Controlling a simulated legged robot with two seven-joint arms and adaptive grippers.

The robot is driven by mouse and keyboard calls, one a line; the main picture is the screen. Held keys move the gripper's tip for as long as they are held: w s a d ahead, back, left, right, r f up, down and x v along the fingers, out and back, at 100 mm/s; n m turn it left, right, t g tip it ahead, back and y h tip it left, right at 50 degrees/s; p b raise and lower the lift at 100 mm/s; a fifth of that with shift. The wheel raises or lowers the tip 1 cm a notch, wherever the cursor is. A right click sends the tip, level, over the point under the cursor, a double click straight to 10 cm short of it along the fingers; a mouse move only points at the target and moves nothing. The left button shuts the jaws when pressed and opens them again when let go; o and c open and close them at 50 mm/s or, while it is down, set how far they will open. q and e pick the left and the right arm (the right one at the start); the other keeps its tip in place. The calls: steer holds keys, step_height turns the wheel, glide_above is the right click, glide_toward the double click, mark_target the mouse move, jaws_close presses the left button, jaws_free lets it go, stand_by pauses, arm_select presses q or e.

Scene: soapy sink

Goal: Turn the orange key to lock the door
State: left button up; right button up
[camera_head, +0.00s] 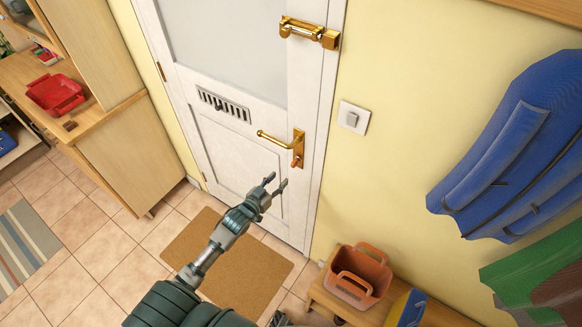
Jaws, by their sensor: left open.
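A white door (236,140) with a glass upper panel stands shut ahead of me. A brass lever handle (274,137) is on its right side. The small orange key (296,160) sits in the lower part of the brass handle plate (298,143). My left gripper (277,183) is open and empty, a little below and left of the key in the picture, and apart from it. My right gripper is not clearly in view; only a small grey part shows at the bottom edge.
A brass latch (310,32) is at the door's top right, and a light switch (354,117) is on the yellow wall. An orange basket (358,276) stands on a wooden bench at lower right. Blue clothing (510,150) hangs at right. A brown mat (228,258) lies before the door.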

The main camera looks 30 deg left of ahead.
mark_target(292, 167)
arm_select(q)
steer(key=x, duration=1)
steer(key=shift+w+d, duration=0.1)
steer(key=shift+w, duration=0.2)
jaws_close()
jaws_free()
steer(key=shift+s, duration=0.1)
